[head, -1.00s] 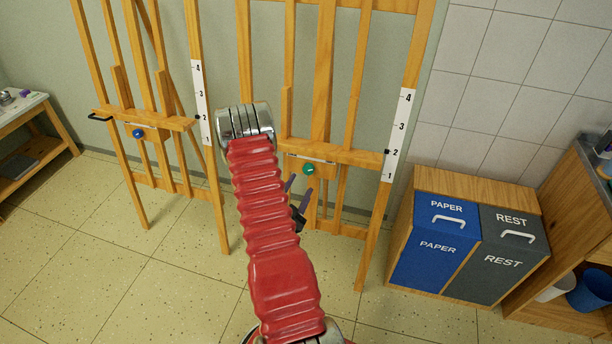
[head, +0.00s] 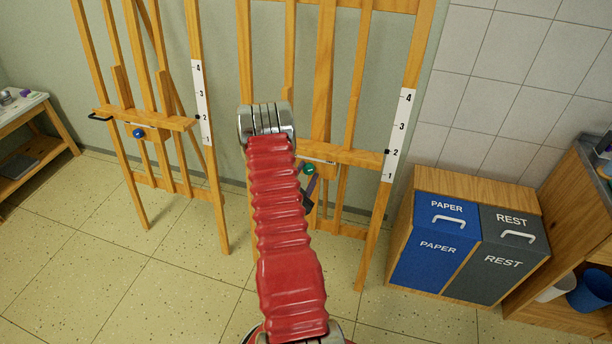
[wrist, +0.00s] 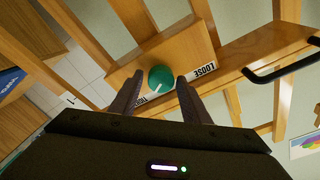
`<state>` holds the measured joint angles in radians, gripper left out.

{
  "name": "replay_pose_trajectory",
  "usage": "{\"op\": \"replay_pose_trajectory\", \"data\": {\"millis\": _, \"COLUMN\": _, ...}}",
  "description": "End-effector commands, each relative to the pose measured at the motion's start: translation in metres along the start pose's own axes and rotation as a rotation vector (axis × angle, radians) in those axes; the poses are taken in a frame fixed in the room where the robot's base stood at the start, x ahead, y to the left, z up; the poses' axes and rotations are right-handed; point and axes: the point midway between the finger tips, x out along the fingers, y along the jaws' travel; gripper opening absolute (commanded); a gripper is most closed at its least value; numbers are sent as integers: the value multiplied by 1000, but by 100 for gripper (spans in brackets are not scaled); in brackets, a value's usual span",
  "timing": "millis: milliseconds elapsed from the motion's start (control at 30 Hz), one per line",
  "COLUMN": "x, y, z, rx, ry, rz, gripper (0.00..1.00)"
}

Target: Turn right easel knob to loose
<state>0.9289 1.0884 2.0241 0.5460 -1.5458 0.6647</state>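The right easel (head: 352,158) has a round green knob (head: 309,169) below its ledge. In the wrist view the green knob (wrist: 161,79) shows a white pointer line aimed at the lower left, toward a label partly hidden by a finger. A label reading LOOSE (wrist: 205,69) is to the right of the knob. My gripper (wrist: 159,76) is open, with one dark finger on each side of the knob in the picture and a small gap showing at the right. Whether the fingers touch it, I cannot tell. In the head view my gripper (head: 310,192) is partly hidden behind my red arm.
A second easel (head: 160,122) with a blue knob (head: 138,133) stands to the left. A black bar handle (wrist: 283,65) sticks out near the ledge in the wrist view. Blue paper and grey rest bins (head: 437,245) stand at the right. The floor in front is clear.

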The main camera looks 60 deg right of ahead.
Motion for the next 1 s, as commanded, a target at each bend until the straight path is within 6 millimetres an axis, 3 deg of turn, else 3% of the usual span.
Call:
{"op": "replay_pose_trajectory", "data": {"millis": 433, "x": 0, "y": 1, "z": 0, "rx": 0, "ry": 0, "rz": 2, "gripper": 11}}
{"op": "replay_pose_trajectory", "data": {"millis": 467, "x": -8, "y": -1, "z": 2, "rx": -2, "ry": -4, "rz": 0, "gripper": 10}}
{"op": "replay_pose_trajectory", "data": {"millis": 1000, "x": 1, "y": 4, "z": -2, "rx": -122, "ry": -7, "rz": -15, "gripper": 10}}
